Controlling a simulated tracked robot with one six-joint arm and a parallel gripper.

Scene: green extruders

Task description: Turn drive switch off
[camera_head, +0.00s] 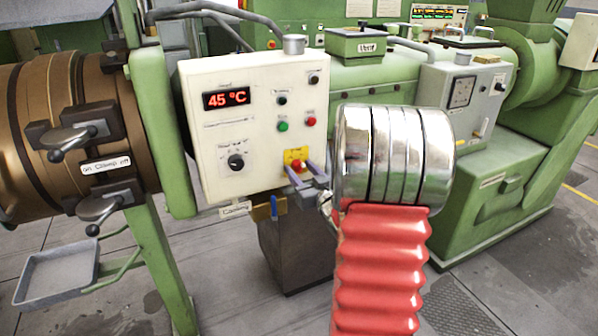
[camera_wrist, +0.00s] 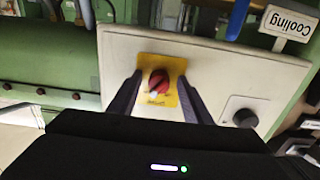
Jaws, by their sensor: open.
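A red rotary switch (camera_head: 296,165) on a yellow plate sits low at the right of the white control panel. I take it as the drive switch, but its label is not readable. My gripper (camera_head: 303,177) is in front of the panel with its two fingers pointing at the switch. In the wrist view, which shows the panel upside down, the red switch (camera_wrist: 158,82) lies between the fingers of my gripper (camera_wrist: 159,90). The fingers are apart, one on each side of the yellow plate. I cannot tell how close the tips are to the panel.
The white panel (camera_head: 215,155) also carries a red "45 °C" display (camera_head: 226,98), a black knob (camera_head: 236,161), a green button (camera_head: 283,126) and a red button (camera_head: 311,121). A "Cooling" tag (camera_wrist: 287,22) and a blue handle (camera_wrist: 237,18) are close to the panel's edge.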

